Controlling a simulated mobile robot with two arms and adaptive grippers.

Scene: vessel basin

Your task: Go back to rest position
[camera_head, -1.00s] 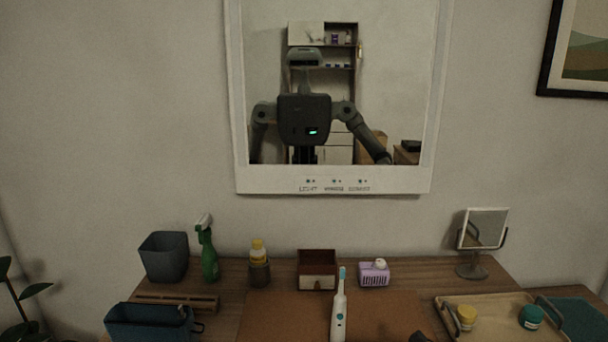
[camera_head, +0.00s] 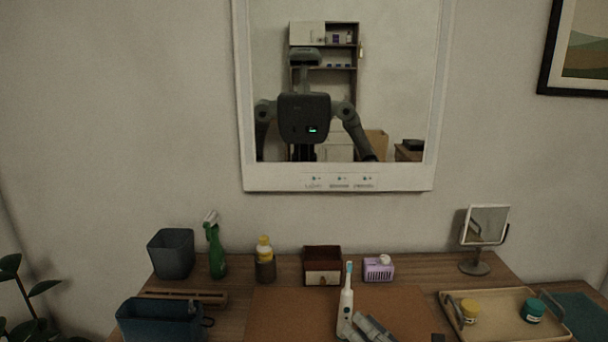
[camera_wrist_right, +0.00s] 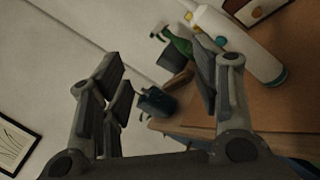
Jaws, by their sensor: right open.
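My right gripper (camera_head: 372,328) shows at the bottom of the head view, just right of the white electric toothbrush (camera_head: 345,308). Its fingers (camera_wrist_right: 165,85) are spread apart with nothing between them in the right wrist view. The toothbrush stands upright at the brown mat (camera_head: 285,308); its lower end is cut off or hidden. It also shows in the wrist view (camera_wrist_right: 240,45), behind and beside the right-hand finger. I cannot tell from the overlap whether they touch. My left gripper is not in view.
A blue bin (camera_head: 158,320), grey cup (camera_head: 171,254), green spray bottle (camera_head: 216,250), yellow-capped bottle (camera_head: 265,258), small drawer box (camera_head: 322,265) and purple basket (camera_head: 378,268) line the table. A tray (camera_head: 497,330) with two jars and a small mirror (camera_head: 485,225) are at right.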

